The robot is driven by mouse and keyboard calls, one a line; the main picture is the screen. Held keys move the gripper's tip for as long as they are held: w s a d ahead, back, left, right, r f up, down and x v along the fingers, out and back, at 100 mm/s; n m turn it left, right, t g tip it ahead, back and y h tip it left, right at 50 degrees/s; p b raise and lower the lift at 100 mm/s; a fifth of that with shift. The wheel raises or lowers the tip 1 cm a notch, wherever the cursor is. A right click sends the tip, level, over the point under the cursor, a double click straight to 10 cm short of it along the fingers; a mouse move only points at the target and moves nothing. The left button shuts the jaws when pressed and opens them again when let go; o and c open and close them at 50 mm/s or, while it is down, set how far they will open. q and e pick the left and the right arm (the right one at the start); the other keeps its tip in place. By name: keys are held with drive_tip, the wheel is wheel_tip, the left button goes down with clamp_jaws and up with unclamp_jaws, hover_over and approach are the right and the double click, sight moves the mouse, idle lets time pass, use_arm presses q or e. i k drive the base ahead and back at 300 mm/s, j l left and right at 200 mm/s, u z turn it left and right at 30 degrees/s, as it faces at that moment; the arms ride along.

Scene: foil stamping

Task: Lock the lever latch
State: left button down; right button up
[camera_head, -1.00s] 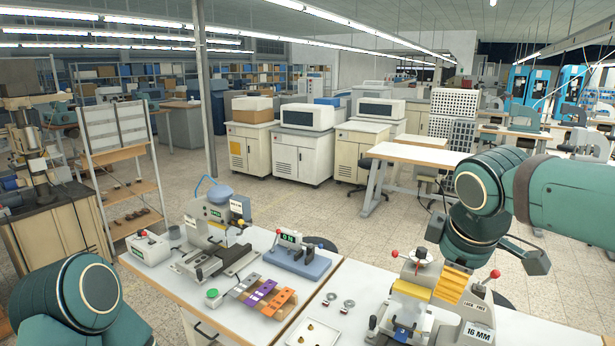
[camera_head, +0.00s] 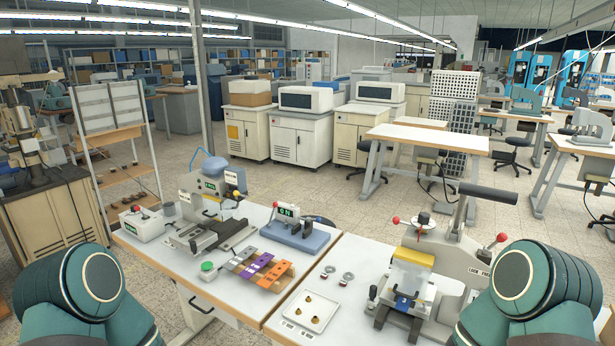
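The stamping machine (camera_head: 447,262) stands on the right part of the table. It has a yellow block (camera_head: 413,256) across a pale clamp, a blue piece low in front, and a long dark handle (camera_head: 488,193) on a tilted post. A small lever with a red ball (camera_head: 501,238) sits on its right side above a label (camera_head: 479,272) reading LOCK FREE. I cannot tell clearly which word the lever points to. Another red ball (camera_head: 395,220) shows at its upper left. My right arm hides the machine's lower right. Only the upper parts of my arms show; both grippers are out of view.
A white tray (camera_head: 311,310) with small brass parts lies left of the machine, with two metal rings behind it. A coloured strip rack (camera_head: 258,267), a blue-based device (camera_head: 295,236) and a grey vise-like fixture (camera_head: 209,235) fill the left table. The space above the machine is clear.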

sight(502, 237)
drive_tip(key=z, duration=1.15)
